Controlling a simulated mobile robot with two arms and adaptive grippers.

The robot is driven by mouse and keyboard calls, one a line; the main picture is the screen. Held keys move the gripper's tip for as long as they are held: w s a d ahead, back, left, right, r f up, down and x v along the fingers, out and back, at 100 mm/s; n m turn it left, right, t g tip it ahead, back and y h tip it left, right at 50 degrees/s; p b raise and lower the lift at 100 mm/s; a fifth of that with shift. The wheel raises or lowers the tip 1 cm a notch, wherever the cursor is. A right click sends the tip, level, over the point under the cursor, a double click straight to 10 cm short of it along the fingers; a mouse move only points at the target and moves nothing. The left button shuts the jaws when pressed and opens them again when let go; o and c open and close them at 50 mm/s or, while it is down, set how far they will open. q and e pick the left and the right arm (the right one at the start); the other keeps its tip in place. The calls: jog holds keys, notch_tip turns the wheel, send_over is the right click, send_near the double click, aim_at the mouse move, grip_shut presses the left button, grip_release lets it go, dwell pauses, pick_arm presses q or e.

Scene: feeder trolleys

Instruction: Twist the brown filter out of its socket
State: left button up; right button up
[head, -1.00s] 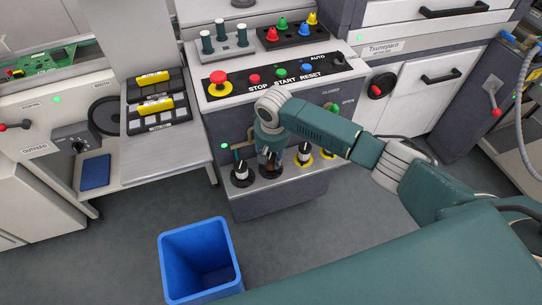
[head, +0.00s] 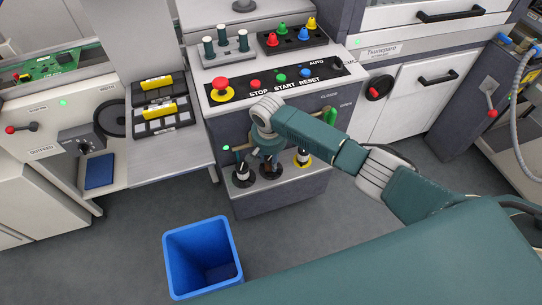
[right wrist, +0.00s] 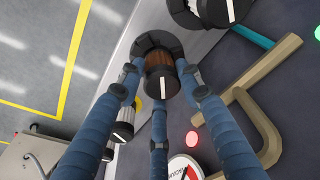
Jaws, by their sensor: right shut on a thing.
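The brown filter (right wrist: 159,63) shows in the right wrist view, with a black cap bearing a white mark. Its far end meets a dark round socket (right wrist: 146,42) on the grey cabinet front; I cannot tell whether there is a gap. The fingers of my right gripper (right wrist: 160,88) are closed around the filter's cap from several sides. In the head view, my right gripper (head: 268,149) points down at the front of the machine, over the brown filter (head: 269,165), which it partly hides. My left gripper is not in view.
White filters with black caps stand close on either side, left (head: 241,172) and right (head: 304,157). A tan bent handle (right wrist: 270,125) is near the fingers. A control panel (head: 280,82) with buttons is above. A blue bin (head: 203,235) stands on open floor in front.

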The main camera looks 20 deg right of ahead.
aim_at(270, 158)
jog(key=shift+w+r+m+p, duration=0.15)
jog(key=shift+m+p, duration=0.65)
jog(key=shift+m, duration=0.8)
jog(key=shift+a+m+p, duration=0.1)
jog(key=shift+m+p, duration=0.35)
jog(key=shift+m, duration=0.05)
jog(key=shift+m+g+h, duration=0.3)
jog(key=shift+m, duration=0.3)
jog(key=shift+r+p, duration=2.85)
jog(key=shift+p, duration=0.5)
